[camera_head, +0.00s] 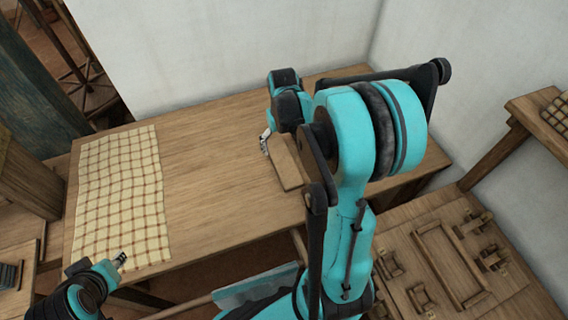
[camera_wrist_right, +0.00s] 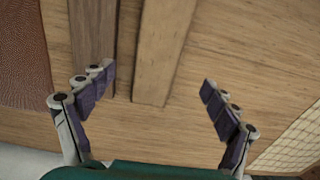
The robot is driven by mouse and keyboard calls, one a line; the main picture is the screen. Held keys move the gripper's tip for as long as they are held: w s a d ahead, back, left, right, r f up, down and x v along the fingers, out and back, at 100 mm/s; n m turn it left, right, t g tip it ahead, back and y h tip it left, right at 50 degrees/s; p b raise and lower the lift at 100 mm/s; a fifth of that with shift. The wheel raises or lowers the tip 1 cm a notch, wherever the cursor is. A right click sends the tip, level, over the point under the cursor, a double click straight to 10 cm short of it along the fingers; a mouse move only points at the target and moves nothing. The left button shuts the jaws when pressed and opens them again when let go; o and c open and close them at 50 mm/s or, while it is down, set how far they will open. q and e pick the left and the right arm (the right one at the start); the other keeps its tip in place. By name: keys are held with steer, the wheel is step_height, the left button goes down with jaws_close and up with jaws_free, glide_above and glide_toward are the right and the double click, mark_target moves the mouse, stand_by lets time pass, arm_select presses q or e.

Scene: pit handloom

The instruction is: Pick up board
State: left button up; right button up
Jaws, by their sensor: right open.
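The board (camera_head: 286,163), a narrow light-brown plank, lies on the wooden table near its right side, partly hidden behind my right arm. In the right wrist view the board (camera_wrist_right: 165,40) runs down from the top edge, its near end between and beyond my fingertips. My right gripper (camera_wrist_right: 157,82) is open and empty, with one finger on each side of the board's line. In the head view my right gripper (camera_head: 265,143) is at the board's left end, mostly hidden by the arm. My left gripper (camera_head: 120,260) is at the table's front left, by the cloth corner; its jaws are too small to read.
A checked cloth (camera_head: 120,200) lies flat on the left of the table (camera_head: 215,190). The table middle is clear. White walls stand behind. A wooden rack with fittings (camera_head: 440,262) is at the lower right, and another table (camera_head: 530,110) at the far right.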

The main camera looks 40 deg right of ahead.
mark_target(283, 160)
steer(key=f, duration=0.1)
steer(key=f+b, duration=0.1)
steer(key=shift+w+d+f, duration=0.15)
steer(key=shift+w+f, duration=0.15)
steer(key=shift+f, duration=0.05)
step_height(283, 160, down, 6)
steer(key=b, duration=0.3)
steer(key=shift+s+d+r, duration=0.1)
steer(key=shift+r, duration=0.05)
steer(key=c, duration=1.4)
steer(key=shift+r, duration=0.1)
